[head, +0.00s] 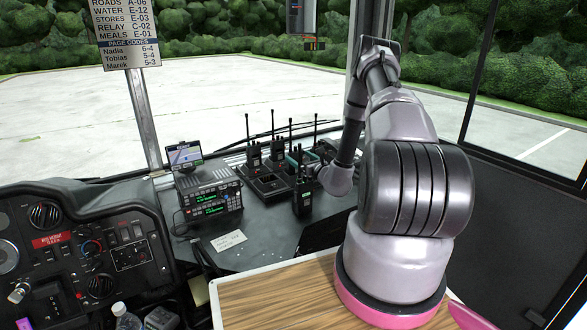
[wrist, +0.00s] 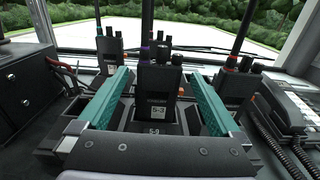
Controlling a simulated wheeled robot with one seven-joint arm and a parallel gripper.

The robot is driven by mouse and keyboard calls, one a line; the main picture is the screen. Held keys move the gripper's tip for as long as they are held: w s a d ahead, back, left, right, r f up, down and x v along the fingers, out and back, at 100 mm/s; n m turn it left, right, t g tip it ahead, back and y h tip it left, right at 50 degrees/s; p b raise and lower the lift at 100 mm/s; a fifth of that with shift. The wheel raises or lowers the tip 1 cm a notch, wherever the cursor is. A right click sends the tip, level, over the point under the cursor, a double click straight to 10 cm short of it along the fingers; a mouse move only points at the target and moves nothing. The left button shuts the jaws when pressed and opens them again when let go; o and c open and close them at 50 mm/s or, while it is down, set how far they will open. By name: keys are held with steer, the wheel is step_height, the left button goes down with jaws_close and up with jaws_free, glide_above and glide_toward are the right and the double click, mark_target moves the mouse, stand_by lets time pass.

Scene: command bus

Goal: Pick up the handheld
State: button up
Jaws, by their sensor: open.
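In the wrist view a handheld (wrist: 158,85) with a purple-topped knob and a small white label stands between the two teal fingers of my gripper (wrist: 158,75). The fingers are open, one on each side, with gaps to its body. Other handhelds stand at the left (wrist: 111,50) and the right (wrist: 237,80), the right one with an orange ring. In the head view my arm partly hides the gripper (head: 298,158).
A charger base (head: 268,184) sits on the dashboard. A stacked radio set (head: 212,200) with a small screen (head: 184,154) stands to its left. A paper note (head: 229,240) lies in front. A corded phone (wrist: 288,108) is at the right in the wrist view.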

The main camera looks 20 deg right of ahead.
mark_target(297, 154)
steer(key=w, duration=0.2)
steer(key=w+a, duration=0.1)
steer(key=w, duration=0.1)
steer(key=shift+r, duration=0.2)
steer(key=shift+d, duration=0.1)
jaws_close()
